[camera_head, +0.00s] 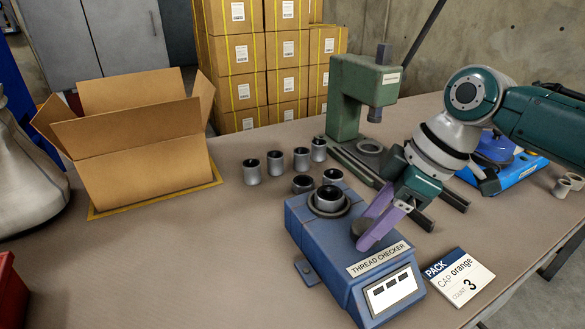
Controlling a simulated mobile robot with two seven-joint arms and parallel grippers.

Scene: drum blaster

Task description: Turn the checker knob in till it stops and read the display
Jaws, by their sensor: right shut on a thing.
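The blue thread checker (318,245) stands on the table at the centre front. A grey threaded ring part (329,198) sits upright in its round socket. The checker knob (358,228) is a small dark round shape on the top, partly hidden by my fingers. My right gripper (365,232) has purple fingers and is shut on the knob, reaching down from the right. The display (391,292) on the checker's front is white with several dark blocks; I can make out no characters. My left gripper is not in view.
Several loose grey ring parts (251,172) stand behind the checker. A green press (345,105) is at the back. An open cardboard box (150,175) stands left. A card (459,278) reading "PACK CAP orange COUNT 3" lies right of the checker. The table front left is clear.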

